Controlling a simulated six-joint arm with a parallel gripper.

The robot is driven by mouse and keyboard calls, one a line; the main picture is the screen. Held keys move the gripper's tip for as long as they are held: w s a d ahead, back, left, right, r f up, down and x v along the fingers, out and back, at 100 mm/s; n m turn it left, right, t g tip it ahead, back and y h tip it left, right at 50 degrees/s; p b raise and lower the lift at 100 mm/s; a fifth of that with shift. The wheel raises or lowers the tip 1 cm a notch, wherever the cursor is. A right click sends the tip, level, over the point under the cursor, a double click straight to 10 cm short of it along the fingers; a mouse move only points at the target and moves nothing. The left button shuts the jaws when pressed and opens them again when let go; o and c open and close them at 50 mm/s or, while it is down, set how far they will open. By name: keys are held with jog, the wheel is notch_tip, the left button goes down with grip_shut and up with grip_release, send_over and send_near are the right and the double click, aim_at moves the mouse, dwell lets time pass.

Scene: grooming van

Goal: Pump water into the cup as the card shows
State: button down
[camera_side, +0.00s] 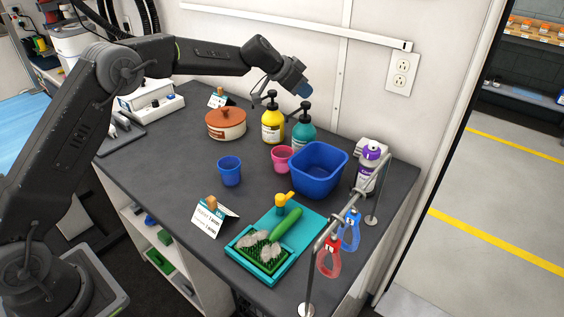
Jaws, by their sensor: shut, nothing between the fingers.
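My gripper (304,91) is shut and empty, pointing down just above the black pump head of the teal bottle (303,133). I cannot tell whether it touches the pump. A yellow pump bottle (272,127) with a pale label stands upright to its left. I cannot read which bottle holds water. Another card (217,98) stands at the back.
A blue tub (319,171) stands right of the pink cup. A brown-lidded pot (226,123) is left of the bottles. In front lies a teal tray (252,261) with a green brush (288,228). A metal rail (342,213) with hanging loops and a white-purple bottle (367,168) are at right.

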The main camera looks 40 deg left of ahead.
dwell(0.4)
jog(key=shift+f, duration=1.5)
jog(key=shift+r, duration=1.5)
jog(key=shift+r, duration=0.15)
jog(key=shift+r, duration=1.9)
